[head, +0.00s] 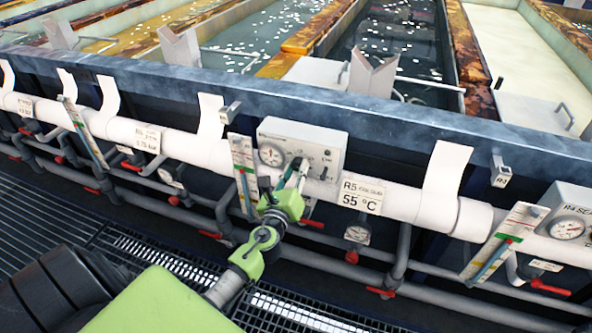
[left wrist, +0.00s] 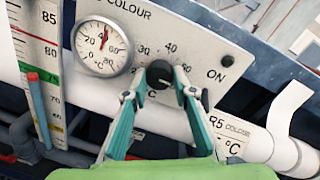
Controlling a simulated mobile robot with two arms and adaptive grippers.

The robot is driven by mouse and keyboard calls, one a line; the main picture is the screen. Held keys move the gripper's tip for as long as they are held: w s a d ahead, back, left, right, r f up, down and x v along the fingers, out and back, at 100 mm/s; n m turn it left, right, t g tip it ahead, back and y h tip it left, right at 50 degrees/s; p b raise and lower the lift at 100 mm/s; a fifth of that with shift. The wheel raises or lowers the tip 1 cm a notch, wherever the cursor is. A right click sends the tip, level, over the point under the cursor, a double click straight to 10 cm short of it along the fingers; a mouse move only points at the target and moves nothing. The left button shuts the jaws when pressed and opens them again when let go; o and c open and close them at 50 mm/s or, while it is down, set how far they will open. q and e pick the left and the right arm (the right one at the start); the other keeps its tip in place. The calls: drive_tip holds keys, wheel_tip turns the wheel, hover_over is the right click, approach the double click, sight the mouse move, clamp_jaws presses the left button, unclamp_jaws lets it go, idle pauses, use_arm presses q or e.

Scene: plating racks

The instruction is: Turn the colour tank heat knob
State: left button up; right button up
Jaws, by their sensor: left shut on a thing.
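The colour tank's control box (head: 330,146) is a pale panel on the tank wall, with "COLOUR" printed on it in the left wrist view (left wrist: 170,28). Its black heat knob (left wrist: 159,73) sits below a printed number scale. My left gripper (head: 296,170) reaches up to the box, and its two fingers are shut on the knob, one on each side. In the head view the gripper mostly hides the knob. A round dial gauge (left wrist: 102,46) is left of the knob; its red needle points up, near 40. My right gripper is not in view.
A white pipe (head: 400,202) runs just below the box, with an "R5 55 °C" label (head: 361,194). A thermometer strip (head: 243,170) stands left of the box. Grey pipes with red valve handles (head: 351,257) lie lower. Liquid-filled tanks (head: 400,45) are behind.

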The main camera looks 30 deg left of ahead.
use_arm(q)
drive_tip(key=o, duration=0.8)
drive_tip(key=v, duration=1.2)
